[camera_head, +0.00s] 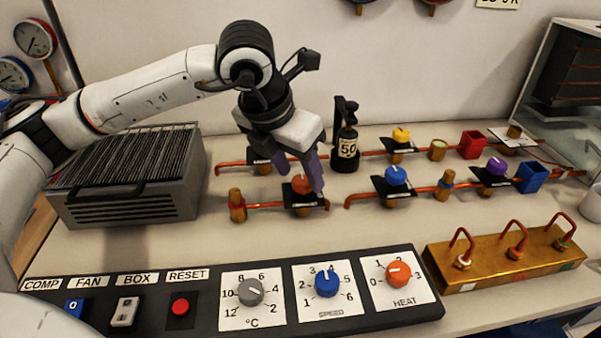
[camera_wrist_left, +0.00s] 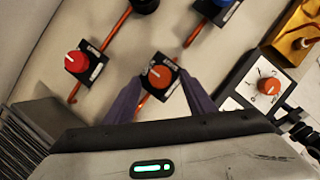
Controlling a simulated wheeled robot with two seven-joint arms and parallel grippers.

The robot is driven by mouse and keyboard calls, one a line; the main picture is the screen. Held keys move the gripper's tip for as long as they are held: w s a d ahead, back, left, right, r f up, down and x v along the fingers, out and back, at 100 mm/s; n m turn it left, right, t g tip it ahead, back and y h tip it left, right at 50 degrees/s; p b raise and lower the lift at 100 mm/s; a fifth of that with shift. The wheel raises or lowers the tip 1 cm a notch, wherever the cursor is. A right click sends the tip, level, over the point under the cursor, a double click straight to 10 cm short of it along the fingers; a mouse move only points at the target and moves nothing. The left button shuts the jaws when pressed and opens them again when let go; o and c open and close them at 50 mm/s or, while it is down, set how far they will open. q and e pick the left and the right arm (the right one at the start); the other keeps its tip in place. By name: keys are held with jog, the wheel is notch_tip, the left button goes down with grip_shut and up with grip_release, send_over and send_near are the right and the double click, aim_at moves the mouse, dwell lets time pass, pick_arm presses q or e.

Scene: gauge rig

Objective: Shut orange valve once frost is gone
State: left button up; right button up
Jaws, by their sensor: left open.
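The orange valve (camera_head: 303,183) sits on a black plate on the front copper pipe, partly behind the left fingers; it also shows in the left wrist view (camera_wrist_left: 159,77). My left gripper (camera_head: 301,178) is open over it. In the left wrist view its purple fingers (camera_wrist_left: 161,95) stand apart, one on each side of the valve's plate; whether they touch it I cannot tell. A clear-sided case (camera_head: 567,75) with copper lines over dark parts is cut off at the upper right; I cannot make out frost there. My right gripper is not in view.
A red valve (camera_wrist_left: 76,62) stands beside the orange one. Blue (camera_head: 396,176), purple (camera_head: 496,168) and yellow (camera_head: 401,135) valves are further right. A finned grey unit (camera_head: 128,190) stands left. The control panel (camera_head: 230,322) and a brass block (camera_head: 500,268) lie in front.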

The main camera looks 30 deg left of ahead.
pick_arm(q)
jog(key=shift+w+f, duration=0.25)
jog(key=shift+f, duration=0.35)
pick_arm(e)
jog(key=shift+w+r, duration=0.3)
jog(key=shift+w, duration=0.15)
pick_arm(q)
jog(key=c, duration=1.1)
jog(key=shift+f, duration=0.1)
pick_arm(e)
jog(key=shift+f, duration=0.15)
